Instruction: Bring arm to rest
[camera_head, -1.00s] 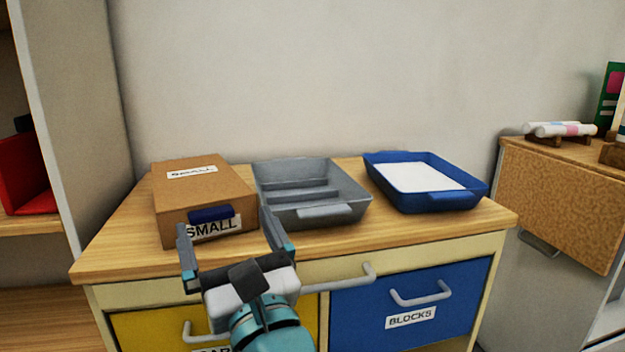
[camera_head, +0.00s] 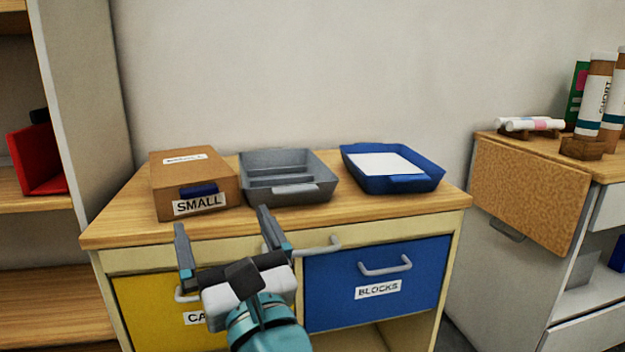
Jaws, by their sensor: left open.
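My left gripper (camera_head: 229,243) is in front of the wooden cabinet's top edge, with its two fingers spread apart and nothing between them. Its arm comes up from the bottom of the view. Behind the fingers, on the cabinet top (camera_head: 130,217), stands a brown cardboard box (camera_head: 165,180) labelled SMALL with a dark blue piece at its front. A grey divided tray (camera_head: 290,197) stands beside it. My right gripper is not in the view.
A blue tray (camera_head: 433,177) with a white sheet (camera_head: 385,164) stands at the right of the cabinet top. Below are a yellow drawer (camera_head: 145,300) and a blue drawer (camera_head: 330,290) with protruding handles. Shelves stand at left; a white cabinet (camera_head: 500,270) with a cork panel (camera_head: 528,195) stands at right.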

